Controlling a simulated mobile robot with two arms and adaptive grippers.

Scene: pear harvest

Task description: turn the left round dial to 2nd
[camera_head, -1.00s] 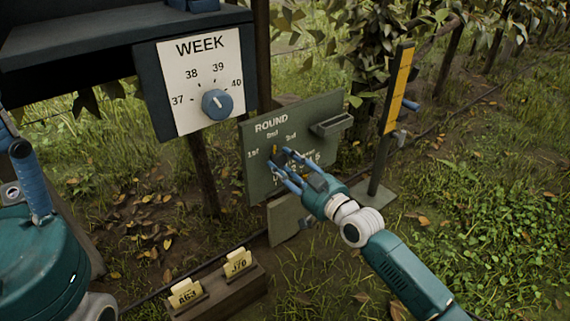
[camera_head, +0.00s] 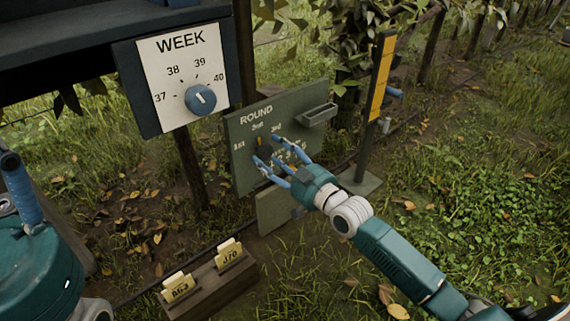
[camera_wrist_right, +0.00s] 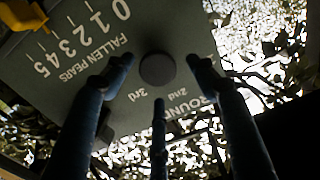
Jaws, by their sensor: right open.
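The grey-green ROUND board (camera_head: 240,175) carries the labels 1st, 2nd and 3rd around a small dark round dial (camera_wrist_right: 157,70). In the head view an orange mark (camera_head: 260,141) shows just below the 2nd label. My right gripper (camera_head: 267,149) is open, its blue fingers spread in front of the dial and partly hiding it. In the right wrist view its fingers (camera_wrist_right: 160,75) stand around the dial with visible gaps; whether any touches the board is unclear. At the left edge, part of my left arm's teal end with a blue finger (camera_head: 22,190) shows; its jaw state is unclear.
A white WEEK panel (camera_head: 164,65) with a blue dial (camera_head: 201,99) is up left. A small tray (camera_head: 319,114) juts from the board's upper right. A yellow-faced post (camera_head: 382,75) stands to the right. A wooden holder (camera_head: 215,283) with two tags stands below.

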